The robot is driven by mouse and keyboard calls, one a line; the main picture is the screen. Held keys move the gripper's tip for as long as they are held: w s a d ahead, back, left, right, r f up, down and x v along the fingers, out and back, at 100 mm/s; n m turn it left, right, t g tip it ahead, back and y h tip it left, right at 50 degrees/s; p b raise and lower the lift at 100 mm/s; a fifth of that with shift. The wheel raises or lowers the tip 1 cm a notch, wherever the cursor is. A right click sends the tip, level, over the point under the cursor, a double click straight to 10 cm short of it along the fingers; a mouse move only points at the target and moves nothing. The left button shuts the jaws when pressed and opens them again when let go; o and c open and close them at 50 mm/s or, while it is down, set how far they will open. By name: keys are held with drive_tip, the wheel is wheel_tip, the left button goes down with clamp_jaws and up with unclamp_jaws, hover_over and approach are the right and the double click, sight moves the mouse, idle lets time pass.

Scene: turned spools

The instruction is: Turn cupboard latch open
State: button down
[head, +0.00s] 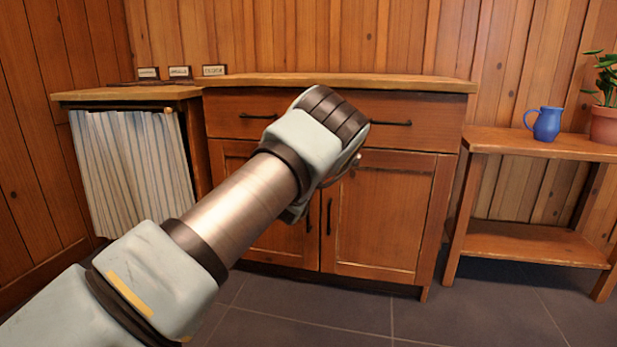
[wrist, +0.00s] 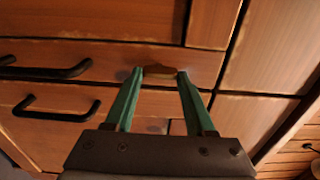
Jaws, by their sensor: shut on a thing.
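The cupboard (head: 385,225) stands against the back wall, and its two lower doors look shut in the head view. In the wrist view a small brown wooden latch (wrist: 160,71) sits on the cupboard front near the seam between the doors. My gripper (wrist: 160,74) has its two green fingers on either side of the latch, shut on it. Part of the latch is hidden between the fingertips, and I cannot tell how far it is turned. In the head view my arm and wrist hide the latch and the fingertips.
Black door handles (wrist: 45,72) lie left of my gripper in the wrist view. Drawers with dark pulls (head: 388,122) sit above the doors. A striped curtain (head: 133,165) hangs at left. A side table (head: 540,146) at right bears a blue jug (head: 546,124) and a potted plant (head: 605,125).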

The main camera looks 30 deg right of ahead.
drive_tip(key=shift+c, duration=1.2)
unclamp_jaws()
drive_tip(key=shift+s+a, duration=0.1)
drive_tip(key=p+v, duration=0.2)
drive_tip(key=v, duration=0.8)
drive_tip(key=shift+s+a+p, duration=0.2)
drive_tip(key=shift+s+p, duration=0.05)
drive_tip(key=shift+p, duration=0.15)
drive_tip(key=w+a+f+n+g+y, duration=0.1)
drive_tip(key=w+a+n+y, duration=0.35)
drive_tip(key=a, duration=0.75)
drive_tip(key=w+a+n+g+y, duration=0.1)
drive_tip(key=a+n+y, duration=0.4)
drive_tip(key=a+n, duration=0.55)
drive_tip(key=s+a+r+n+g+y, duration=0.1)
drive_tip(key=s+a+r+n+g, duration=0.3)
drive_tip(key=s+a, duration=0.85)
drive_tip(key=s+a+r+n+g+y, duration=0.1)
drive_tip(key=s+a+n+g+y, duration=0.1)
drive_tip(key=s+a+n+g, duration=0.75)
wheel_tip(320, 180, up, 38)
drive_tip(key=s+m+t+p, duration=0.3)
drive_tip(key=t+p, duration=0.1)
drive_tip(key=p, duration=3.4)
drive_tip(key=shift+a, duration=0.4)
